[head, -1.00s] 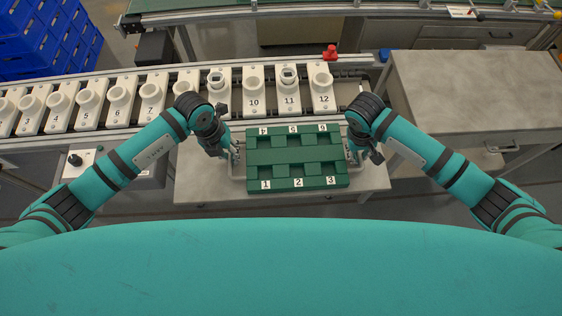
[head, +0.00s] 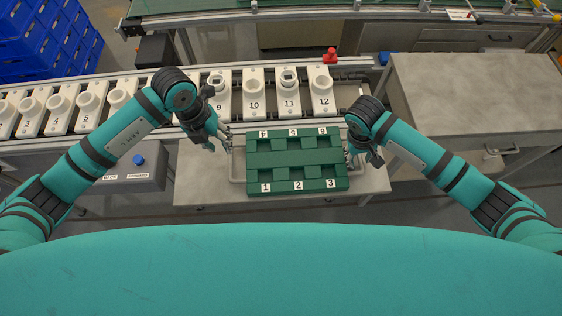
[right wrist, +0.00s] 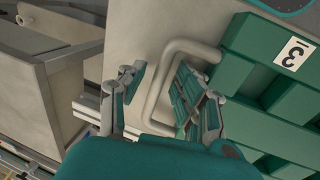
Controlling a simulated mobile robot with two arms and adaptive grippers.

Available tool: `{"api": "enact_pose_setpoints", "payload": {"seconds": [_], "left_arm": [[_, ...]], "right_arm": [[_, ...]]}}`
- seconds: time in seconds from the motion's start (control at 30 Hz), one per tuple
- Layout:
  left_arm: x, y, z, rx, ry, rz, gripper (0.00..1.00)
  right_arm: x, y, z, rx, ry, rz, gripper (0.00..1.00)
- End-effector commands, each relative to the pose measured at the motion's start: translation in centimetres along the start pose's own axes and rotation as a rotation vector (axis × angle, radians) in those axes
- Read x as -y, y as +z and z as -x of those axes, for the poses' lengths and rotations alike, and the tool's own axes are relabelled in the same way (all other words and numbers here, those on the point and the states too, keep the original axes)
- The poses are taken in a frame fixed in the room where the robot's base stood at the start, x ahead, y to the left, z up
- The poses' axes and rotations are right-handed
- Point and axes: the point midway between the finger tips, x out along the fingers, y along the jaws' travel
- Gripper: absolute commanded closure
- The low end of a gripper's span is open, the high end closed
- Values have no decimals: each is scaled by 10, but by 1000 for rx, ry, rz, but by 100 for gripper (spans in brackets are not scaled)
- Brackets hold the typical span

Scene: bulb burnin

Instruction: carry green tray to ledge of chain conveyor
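The green tray (head: 295,157), with six numbered recesses, lies flat on the grey ledge (head: 205,172) in front of the chain conveyor (head: 70,103). A pale loop handle stands at each end. My left gripper (head: 226,137) is empty, just above and left of the left handle (head: 237,168). Its fingers look spread. My right gripper (head: 352,154) is at the right end. In the right wrist view, its open fingers (right wrist: 160,88) stand either side of the right handle's bar (right wrist: 153,98), with visible gaps.
Numbered white sockets (head: 254,95) line the conveyor behind the tray. A red button (head: 330,55) sits on its far rail. A grey cabinet (head: 475,90) stands to the right. A control box with a blue button (head: 138,160) is left of the ledge.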

Motion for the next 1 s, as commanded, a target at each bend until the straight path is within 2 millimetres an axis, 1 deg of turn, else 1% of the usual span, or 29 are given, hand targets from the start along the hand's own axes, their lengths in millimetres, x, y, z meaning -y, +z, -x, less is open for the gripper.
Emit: {"api": "enact_pose_setpoints", "payload": {"seconds": [0.03, 0.13, 0.23, 0.37, 0.47, 0.7, 0.8, 0.9, 1.0], "left_arm": [[0, 1, 10, 5, 1, -3, 68], [0, 1, 25, 3, 0, 0, 68], [0, 0, 33, 1, 0, 0, 68], [0, 0, 38, 1, 1, -1, 68], [0, 0, 38, 0, 1, 0, 68], [0, 0, 38, 0, 1, 0, 68], [0, 0, 38, 0, 1, 0, 68], [0, 0, 38, 0, 1, 0, 68], [0, 0, 38, 0, 1, 0, 68]], "right_arm": [[0, 0, 0, 0, 0, 0, 67], [0, 0, 0, 0, 0, 0, 67], [0, 0, 0, 0, 0, 0, 67], [0, -1, 6, -1, -1, 0, 67], [1, -1, 20, -3, -3, 1, 67], [1, -1, 72, -5, -3, 1, 67], [1, -1, 91, -4, -2, 1, 67], [1, -1, 106, -2, -2, 1, 67], [0, 0, 115, -1, -1, 0, 67]]}}
